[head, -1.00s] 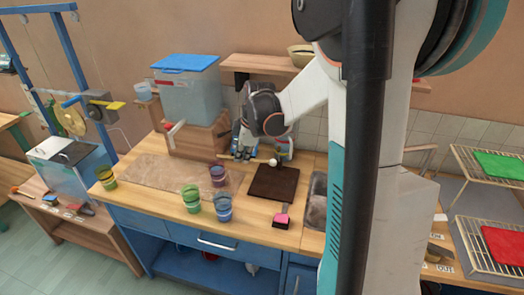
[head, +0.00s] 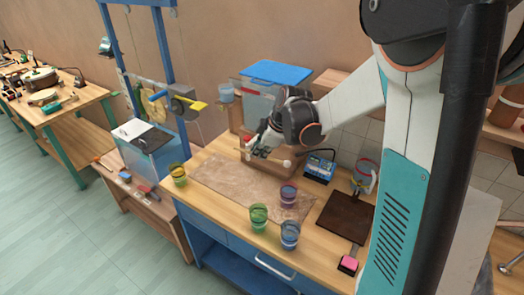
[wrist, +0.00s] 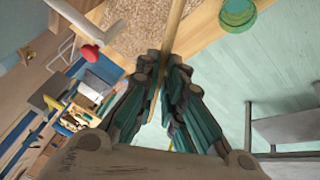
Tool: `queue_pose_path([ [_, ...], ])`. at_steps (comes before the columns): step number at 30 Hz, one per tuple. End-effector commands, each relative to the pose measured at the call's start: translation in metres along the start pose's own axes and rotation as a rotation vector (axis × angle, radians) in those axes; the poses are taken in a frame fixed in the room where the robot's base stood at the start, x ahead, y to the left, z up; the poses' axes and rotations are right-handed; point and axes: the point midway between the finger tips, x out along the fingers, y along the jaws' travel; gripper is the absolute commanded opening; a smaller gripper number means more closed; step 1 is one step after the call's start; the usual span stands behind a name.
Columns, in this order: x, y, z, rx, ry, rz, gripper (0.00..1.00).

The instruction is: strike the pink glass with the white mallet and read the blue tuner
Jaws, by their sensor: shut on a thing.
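My gripper (head: 259,150) is shut on the mallet's light stick, above the back of the stone-like slab. The white mallet's round head (head: 287,164) sticks out to the right of my fingers. In the wrist view, my fingers (wrist: 172,62) hold the stick (wrist: 174,25); the mallet head does not show there. The pink glass (head: 288,193) looks purplish and stands upright at the slab's right end, in front of the mallet head and apart from it. The blue tuner (head: 319,166) stands on the bench to the right of my gripper; its reading is too small to make out.
A green glass (head: 258,217) and a blue glass (head: 290,234) stand near the pink one. A yellow glass (head: 178,174) stands at the left end. The blue-lidded tank (head: 272,72) is behind my gripper. A dark mat (head: 346,216) lies right.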

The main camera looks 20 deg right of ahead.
Motion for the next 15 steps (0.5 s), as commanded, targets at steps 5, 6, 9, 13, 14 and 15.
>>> queue_pose_path([
  [5, 0.001, 0.000, 0.001, 0.000, -0.001, -0.002, 0.00],
  [6, 0.003, -0.001, 0.002, 0.000, -0.001, -0.002, 0.00],
  [9, 0.012, -0.003, 0.005, 0.000, -0.001, -0.002, 0.00],
  [13, 0.027, -0.007, 0.012, 0.000, -0.001, -0.002, 0.00],
  [14, 0.030, -0.009, 0.013, 0.000, -0.001, -0.002, 0.00],
  [15, 0.035, -0.010, 0.015, 0.000, -0.001, -0.002, 0.00],
])
